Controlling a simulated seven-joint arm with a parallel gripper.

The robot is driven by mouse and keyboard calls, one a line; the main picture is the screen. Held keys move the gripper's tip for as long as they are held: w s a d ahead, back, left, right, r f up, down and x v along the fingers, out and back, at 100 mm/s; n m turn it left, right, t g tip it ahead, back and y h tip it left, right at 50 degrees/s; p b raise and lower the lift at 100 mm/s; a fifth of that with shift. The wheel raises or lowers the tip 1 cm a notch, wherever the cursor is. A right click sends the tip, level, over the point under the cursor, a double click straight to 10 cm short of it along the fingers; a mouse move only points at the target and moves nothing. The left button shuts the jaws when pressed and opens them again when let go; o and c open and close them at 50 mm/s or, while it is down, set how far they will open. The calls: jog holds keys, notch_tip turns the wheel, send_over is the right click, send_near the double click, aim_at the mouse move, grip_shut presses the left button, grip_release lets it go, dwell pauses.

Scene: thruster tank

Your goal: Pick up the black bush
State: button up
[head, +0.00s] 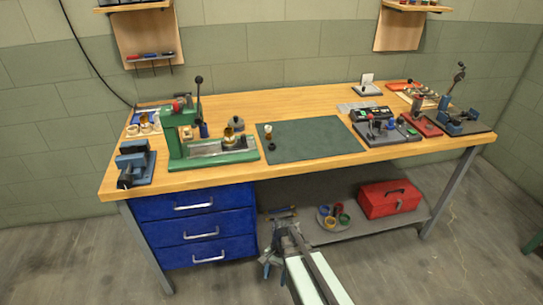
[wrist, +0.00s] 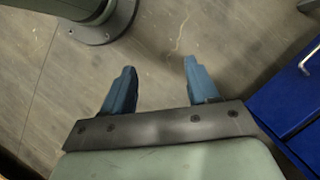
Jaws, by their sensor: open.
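A small black ring-like piece, which looks like the black bush (head: 272,147), lies on the dark green mat (head: 320,140) near its left side on the workbench. A small pale and brass-coloured piece (head: 268,131) stands just behind it. My gripper (head: 274,271) is low in front of the bench, below the tabletop and well apart from the bush. In the wrist view my gripper (wrist: 160,64) shows two blue fingers spread apart with only bare floor between them. The bush is not in the wrist view.
A green press (head: 180,135) stands left of the mat, with a blue vise (head: 135,162) at the left corner. Black fixtures (head: 385,128) stand right of the mat. Blue drawers (head: 195,225) and a shelf with a red toolbox (head: 390,199) are below the tabletop.

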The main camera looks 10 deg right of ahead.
jog(key=w+a+r+m+t+y, duration=0.1)
jog(key=w+r+m, duration=0.2)
jog(key=w+r, duration=0.55)
jog(key=w+a+r+m+t+y, duration=0.15)
jog(key=w+r, duration=0.25)
jog(key=r, duration=1)
jog(key=w+a+r+m+t, duration=0.1)
jog(key=w+r+m, duration=0.3)
jog(key=w+r, duration=0.5)
jog(key=w+d+r+m, duration=0.1)
jog(key=w+d+r, duration=0.2)
jog(key=d+r, duration=0.1)
jog(key=w+d+r+m+t, duration=0.1)
jog(key=w+d+r, duration=0.2)
jog(key=w+r, duration=0.1)
jog(key=shift+d, duration=0.35)
jog(key=w+d+r+m, duration=0.3)
jog(key=w+d+r, duration=0.3)
jog(key=d, duration=0.1)
send_near(269, 149)
jog(key=shift+a+f+t+h, duration=0.1)
jog(key=shift+t+h, duration=0.25)
jog(key=shift+t, duration=0.1)
jog(key=shift+x, duration=3.3)
grip_shut()
